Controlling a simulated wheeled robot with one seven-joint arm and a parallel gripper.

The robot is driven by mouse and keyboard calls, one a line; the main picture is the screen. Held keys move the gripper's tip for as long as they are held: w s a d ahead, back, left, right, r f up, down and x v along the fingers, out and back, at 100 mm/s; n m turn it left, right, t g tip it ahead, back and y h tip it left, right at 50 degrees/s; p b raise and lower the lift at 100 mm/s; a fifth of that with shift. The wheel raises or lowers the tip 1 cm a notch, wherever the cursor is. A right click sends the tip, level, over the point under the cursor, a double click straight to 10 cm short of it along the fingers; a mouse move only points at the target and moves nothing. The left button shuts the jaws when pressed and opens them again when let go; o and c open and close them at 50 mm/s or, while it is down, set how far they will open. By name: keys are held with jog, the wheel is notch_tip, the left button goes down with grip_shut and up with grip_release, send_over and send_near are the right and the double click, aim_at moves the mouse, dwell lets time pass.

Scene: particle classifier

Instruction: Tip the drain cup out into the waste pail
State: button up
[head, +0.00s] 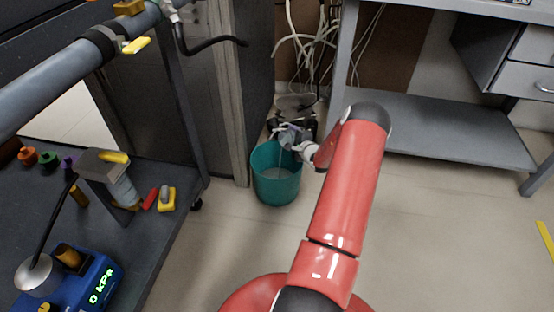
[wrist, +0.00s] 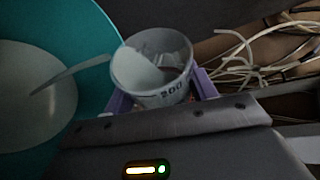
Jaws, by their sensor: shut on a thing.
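The teal waste pail (head: 276,188) stands on the floor between the dark cabinet and my red arm; its wall fills the left of the wrist view (wrist: 98,45). My gripper (head: 290,131) is over the pail's far right rim. Its purple fingers (wrist: 162,97) are shut on the drain cup (wrist: 152,72), a translucent cup marked 200. The cup is tilted toward the pail and holds whitish contents. A pale thin streak (wrist: 68,74) runs from its lip into the pail, where a pale grey surface (wrist: 35,110) shows. The cup is small and partly hidden in the head view.
A dark cart (head: 150,235) with a pipe, a blue gauge (head: 95,285) and small coloured parts stands at left. White hoses (head: 305,45) hang behind the pail. A grey bench with a low shelf (head: 435,130) stands at right. The floor at right is mostly clear.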

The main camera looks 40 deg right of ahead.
aim_at(283, 132)
jog(key=shift+s+a+r+n+h+b, duration=0.1)
jog(key=shift+a+r+n+h+b, duration=0.1)
jog(key=shift+a+n+b, duration=0.25)
jog(key=shift+a+r+n+h+b, duration=0.1)
jog(key=shift+a+n+h+b, duration=0.15)
jog(key=shift+a+b, duration=0.25)
dwell(0.6)
jog(key=shift+a+r+n+t+b, duration=0.25)
jog(key=shift+n+t+b, duration=0.35)
jog(key=shift+b, duration=0.6)
jog(key=shift+s+a+r+n+t+h, duration=0.1)
jog(key=shift+a+r+n+t+h, duration=0.15)
jog(key=shift+n, duration=0.4)
jog(key=shift+s+a+r+n+t+h, duration=0.1)
jog(key=shift+a+r+n+t+h, duration=0.2)
jog(key=shift+n, duration=0.35)
dwell(1.2)
jog(key=shift+a+r+n+t, duration=0.2)
jog(key=shift+a+n+t, duration=0.1)
jog(key=shift+n, duration=0.55)
jog(key=shift+a+r+n+t, duration=0.2)
jog(key=shift+a+n+t, duration=0.05)
jog(key=shift+n, duration=0.6)
dwell(1.1)
